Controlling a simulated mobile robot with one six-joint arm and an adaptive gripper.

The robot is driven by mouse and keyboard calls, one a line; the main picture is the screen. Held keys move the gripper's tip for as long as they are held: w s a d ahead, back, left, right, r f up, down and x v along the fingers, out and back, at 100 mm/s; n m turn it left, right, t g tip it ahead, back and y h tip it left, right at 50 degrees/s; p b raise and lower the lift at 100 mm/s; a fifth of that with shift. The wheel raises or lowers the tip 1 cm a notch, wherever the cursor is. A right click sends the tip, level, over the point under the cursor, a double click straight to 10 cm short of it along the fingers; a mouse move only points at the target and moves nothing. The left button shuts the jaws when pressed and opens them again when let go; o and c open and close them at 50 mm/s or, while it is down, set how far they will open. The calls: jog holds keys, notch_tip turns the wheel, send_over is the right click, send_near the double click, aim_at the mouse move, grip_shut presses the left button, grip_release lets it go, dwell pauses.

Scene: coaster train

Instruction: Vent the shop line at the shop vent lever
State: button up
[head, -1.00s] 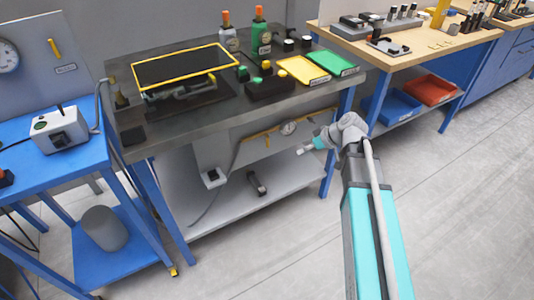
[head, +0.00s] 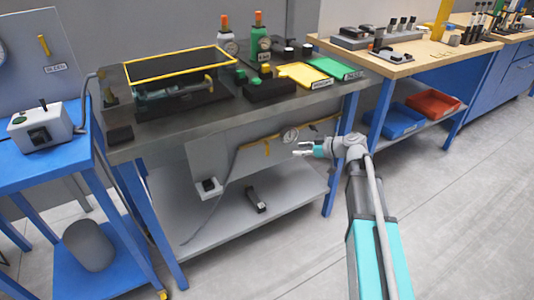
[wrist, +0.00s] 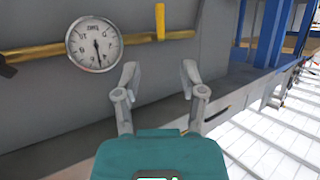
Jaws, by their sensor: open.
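A yellow lever (wrist: 160,20) stands upright on a yellow pipe (wrist: 136,40) in the wrist view, right of a round white gauge (wrist: 94,44). Another yellow lever (head: 44,45) is on the upright grey panel at far left, above a label I cannot read. I cannot tell which is the shop vent lever. My gripper (wrist: 160,75) is open and empty, below the pipe lever in the wrist picture and apart from it.
The dark workbench top (head: 200,122) overhangs the panel. A lower shelf (head: 215,220) holds a small dark object (head: 256,199). A blue leg (head: 345,155) stands near my arm. A blue cart (head: 60,160) is at left. Floor is clear at right.

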aim_at(268, 151)
jog(key=shift+a, duration=0.1)
jog(key=shift+b+x, duration=2.65)
jog(key=shift+x, duration=4.15)
jog(key=shift+w+f, duration=0.1)
grip_shut()
